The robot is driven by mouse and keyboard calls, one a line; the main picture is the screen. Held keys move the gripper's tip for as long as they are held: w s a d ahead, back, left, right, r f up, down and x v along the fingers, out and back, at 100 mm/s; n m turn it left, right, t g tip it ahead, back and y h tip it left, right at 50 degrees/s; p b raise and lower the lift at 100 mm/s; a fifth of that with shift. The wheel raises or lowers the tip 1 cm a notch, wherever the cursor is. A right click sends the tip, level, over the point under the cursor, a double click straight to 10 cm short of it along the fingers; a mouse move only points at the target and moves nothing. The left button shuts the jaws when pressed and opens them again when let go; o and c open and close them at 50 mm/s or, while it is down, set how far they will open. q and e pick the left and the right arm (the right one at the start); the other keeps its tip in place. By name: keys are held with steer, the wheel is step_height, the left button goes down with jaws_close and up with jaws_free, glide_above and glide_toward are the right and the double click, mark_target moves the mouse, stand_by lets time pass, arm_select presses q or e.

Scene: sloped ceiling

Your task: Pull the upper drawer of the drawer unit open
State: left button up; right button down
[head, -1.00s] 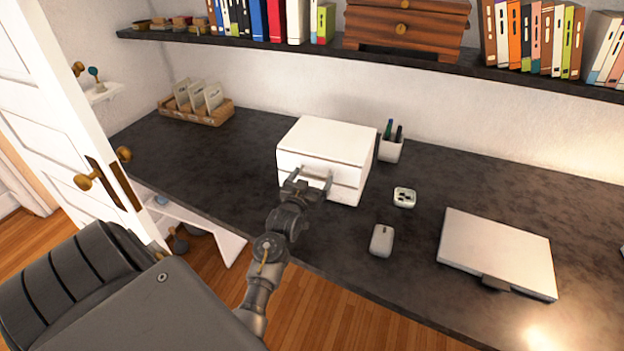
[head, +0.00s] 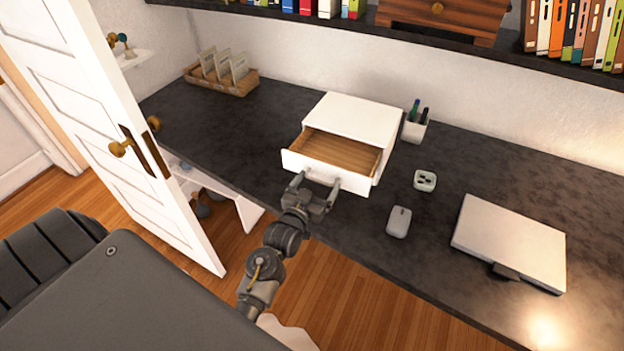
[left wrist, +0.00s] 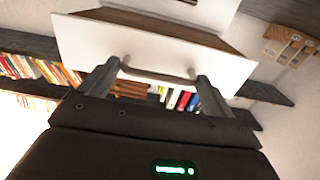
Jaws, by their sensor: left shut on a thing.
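The white drawer unit (head: 358,116) stands on the dark desk. Its upper drawer (head: 342,152) is pulled out toward me, and its bare wooden inside shows empty. My left gripper (head: 318,184) is at the drawer's front, shut on the drawer's handle. The lower part of the unit is mostly hidden behind the open drawer. My right gripper is not in view.
A pen cup (head: 414,128), a small white case (head: 425,180), a mouse (head: 399,221) and a closed laptop (head: 510,243) are right of the unit. A card tray (head: 222,80) is at the back left. A white door (head: 110,120) stands open at the left. A shelf (head: 480,55) hangs above.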

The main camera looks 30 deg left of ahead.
arm_select(q)
steer(key=shift+d+f, duration=0.1)
steer(key=shift+d, duration=0.05)
steer(key=o, duration=1.1)
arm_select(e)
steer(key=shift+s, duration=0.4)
arm_select(q)
steer(key=shift+s, duration=0.1)
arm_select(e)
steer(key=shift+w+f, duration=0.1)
arm_select(q)
steer(key=s+d+b, duration=0.1)
steer(key=s+b, duration=0.1)
steer(key=s, duration=0.8)
steer(key=shift+s+b, duration=0.3)
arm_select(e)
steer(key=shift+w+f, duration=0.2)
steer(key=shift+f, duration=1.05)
